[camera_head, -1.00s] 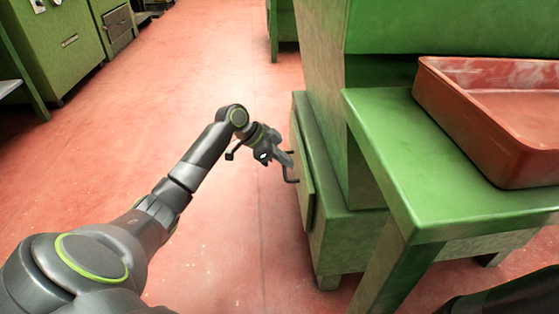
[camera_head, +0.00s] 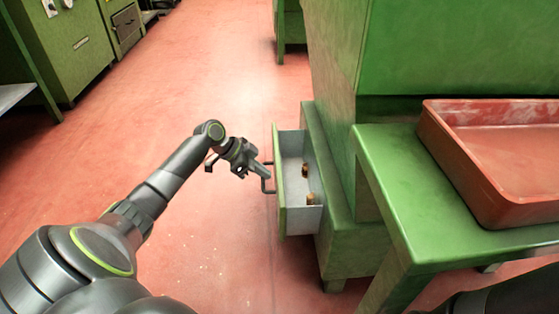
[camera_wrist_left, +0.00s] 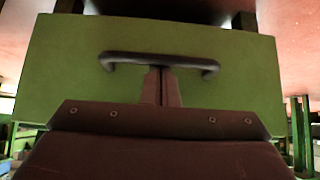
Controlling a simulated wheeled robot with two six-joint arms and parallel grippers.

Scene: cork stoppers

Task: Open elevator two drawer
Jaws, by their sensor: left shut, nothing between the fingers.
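The drawer (camera_head: 279,190) is a green-fronted box with pale inner walls. It stands pulled out of the low green cabinet (camera_head: 340,235). Small brown cork-like pieces (camera_head: 311,199) lie inside it. Its dark bar handle (camera_head: 268,185) is on the front and also spans the green front in the left wrist view (camera_wrist_left: 125,57). My left gripper (camera_head: 262,172) is at the handle, its fingers shut with nothing between them. In the left wrist view the fingertips (camera_wrist_left: 161,72) meet the middle of the bar; I cannot tell whether they hook behind it. My right gripper is out of view.
A green table (camera_head: 400,195) with a red tray (camera_head: 470,185) stands at right, beside the cabinet. Other green cabinets (camera_head: 75,50) stand at the far left. The red floor (camera_head: 215,270) left of the drawer is clear.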

